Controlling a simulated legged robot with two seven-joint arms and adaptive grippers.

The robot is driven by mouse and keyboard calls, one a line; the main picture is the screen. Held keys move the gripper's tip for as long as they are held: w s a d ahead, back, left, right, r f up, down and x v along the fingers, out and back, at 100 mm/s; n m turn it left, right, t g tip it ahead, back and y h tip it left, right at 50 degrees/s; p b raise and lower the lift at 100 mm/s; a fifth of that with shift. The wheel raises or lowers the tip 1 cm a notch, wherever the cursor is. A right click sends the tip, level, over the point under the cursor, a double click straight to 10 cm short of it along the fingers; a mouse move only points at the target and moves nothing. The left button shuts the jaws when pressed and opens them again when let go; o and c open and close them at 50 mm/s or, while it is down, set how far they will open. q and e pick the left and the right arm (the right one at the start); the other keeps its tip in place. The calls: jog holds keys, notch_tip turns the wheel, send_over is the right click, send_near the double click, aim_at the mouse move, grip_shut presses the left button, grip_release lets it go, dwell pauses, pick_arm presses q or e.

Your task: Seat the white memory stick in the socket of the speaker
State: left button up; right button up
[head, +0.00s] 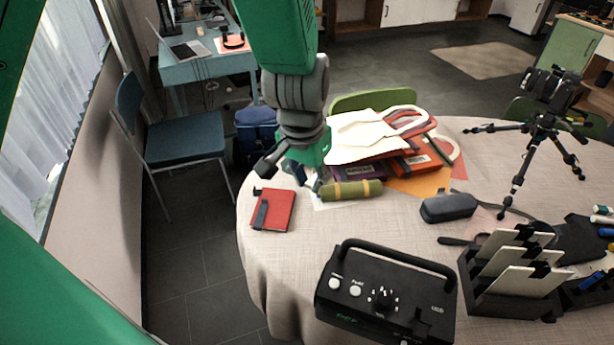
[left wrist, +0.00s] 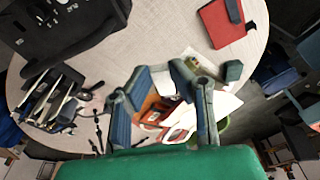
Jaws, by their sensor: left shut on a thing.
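The speaker (head: 345,310) is a black box with a carrying handle, knobs and a USB mark, at the front of the table. In the left wrist view the speaker (left wrist: 60,40) is at upper left. My left gripper (head: 296,178) is far from it, low by the left end of an olive roll. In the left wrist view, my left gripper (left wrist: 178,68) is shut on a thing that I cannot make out. I cannot pick out the white memory stick in either view. The socket's opening is too small to tell. My right gripper is not in view.
A red notebook (head: 281,212) lies at the table's left edge. The olive roll (head: 351,189), folders and a white bag (head: 362,138) crowd the back. A dark case (head: 448,207), a tripod (head: 542,127) and a black rack (head: 485,297) stand right. Cloth between notebook and speaker is clear.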

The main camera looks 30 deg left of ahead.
pick_arm(q)
jog(key=shift+d+g, duration=0.1)
jog(key=shift+g, duration=0.7)
jog(key=shift+s+f+n+g, duration=0.1)
jog(key=shift+s+n+g, duration=0.05)
jog(key=shift+n+g, duration=0.2)
jog(key=s+d+f+n+t+h, duration=0.1)
jog(key=s+d+f+n+h, duration=0.1)
jog(key=d+n+h, duration=0.3)
jog(key=s+d+f+n+t+h, duration=0.2)
jog(key=s+d+n+h, duration=0.2)
jog(key=n+h, duration=0.4)
jog(key=d+n, duration=0.1)
jog(key=n, duration=0.5)
jog(key=shift+s, duration=0.4)
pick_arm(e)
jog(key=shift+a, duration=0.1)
pick_arm(q)
jog(key=shift+n, duration=0.35)
